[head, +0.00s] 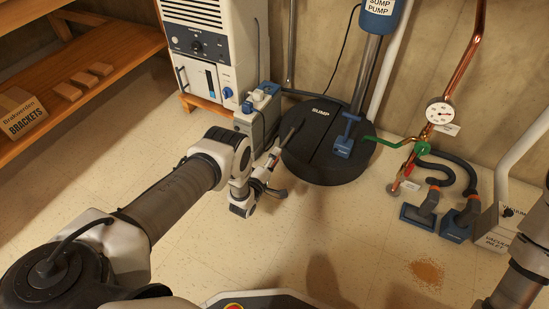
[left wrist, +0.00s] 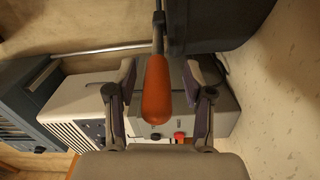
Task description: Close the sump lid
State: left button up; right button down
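The black round sump cover (head: 322,168) sits on the floor against the back wall, with the word SUMP on top. A seam runs across it. I cannot tell whether its lid part stands raised. A dark rod (head: 288,138) slants from its left edge toward my left gripper (head: 274,183). In the left wrist view an orange handle (left wrist: 157,90) on a thin rod lies between the two fingers of that gripper (left wrist: 158,95). A gap shows on each side, so the fingers are open around it, apart from it. My right gripper is out of view.
A white dehumidifier-like unit (head: 213,45) and a grey box (head: 258,118) stand left of the sump. Right are a copper pipe with a gauge (head: 439,111), a green valve (head: 414,146) and vacuum heads (head: 462,222). Brown debris (head: 427,271) lies on otherwise clear floor.

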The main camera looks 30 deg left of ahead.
pick_arm(q)
jog(key=s, duration=1.2)
jog(key=shift+a, duration=0.2)
